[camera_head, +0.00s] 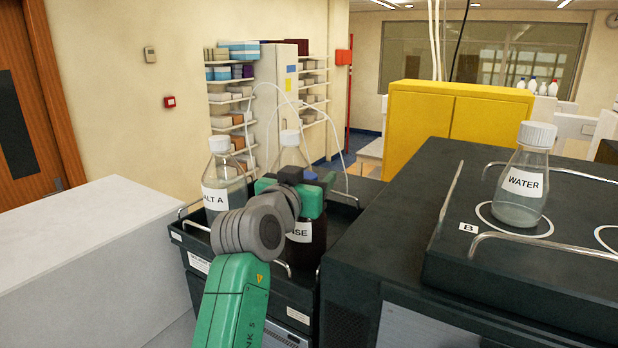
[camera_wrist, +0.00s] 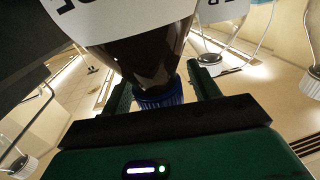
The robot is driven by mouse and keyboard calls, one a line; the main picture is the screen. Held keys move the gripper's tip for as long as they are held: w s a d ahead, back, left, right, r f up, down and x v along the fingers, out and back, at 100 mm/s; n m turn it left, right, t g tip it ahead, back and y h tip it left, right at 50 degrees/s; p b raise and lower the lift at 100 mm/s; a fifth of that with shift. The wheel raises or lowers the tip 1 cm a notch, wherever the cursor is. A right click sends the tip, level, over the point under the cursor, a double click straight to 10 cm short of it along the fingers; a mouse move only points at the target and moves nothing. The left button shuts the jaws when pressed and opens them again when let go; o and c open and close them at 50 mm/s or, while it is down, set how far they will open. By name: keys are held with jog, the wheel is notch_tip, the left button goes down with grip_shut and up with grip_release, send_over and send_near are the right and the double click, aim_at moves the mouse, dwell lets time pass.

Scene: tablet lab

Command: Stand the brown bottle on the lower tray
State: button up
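The brown bottle (camera_head: 306,250) is dark, with a white label whose visible letters end in "SE". In the camera_head view it is upright at the near right part of the lower tray (camera_head: 192,224); its base is hidden, so I cannot tell whether it touches the tray. The camera_wrist view shows the brown bottle (camera_wrist: 150,58) with its blue cap (camera_wrist: 160,97) towards me. My gripper (camera_wrist: 160,82) has one finger on each side of the cap and neck, very close to them; contact is unclear. In the camera_head view my gripper (camera_head: 297,190) covers the bottle's top.
A clear "ALT A" bottle (camera_head: 222,182) stands at the tray's left, and another clear bottle (camera_head: 290,153) stands behind my gripper. A higher black top (camera_head: 400,215) at right carries the WATER bottle (camera_head: 521,184) and metal rails. A white counter (camera_head: 80,240) is at left.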

jog(key=shift+s+r, duration=0.1)
jog(key=b+v, duration=0.3)
jog(key=v, duration=0.9)
jog(key=s+d+r+t, duration=0.2)
jog(key=s+d+t, duration=0.1)
jog(key=s+d, duration=0.35)
jog(key=s+a+r+n+t+y, duration=0.1)
jog(key=s+r+n+t+y, duration=0.15)
jog(key=s, duration=0.75)
jog(key=s+a+r+n+t+y, duration=0.1)
jog(key=s+n+t+y, duration=0.2)
jog(key=s, duration=0.7)
jog(key=shift+m+y, duration=0.55)
jog(key=shift+y, duration=0.3)
jog(key=shift+w+a+r+p, duration=0.1)
jog(key=shift+r+p, duration=2.45)
jog(key=shift+r, duration=0.15)
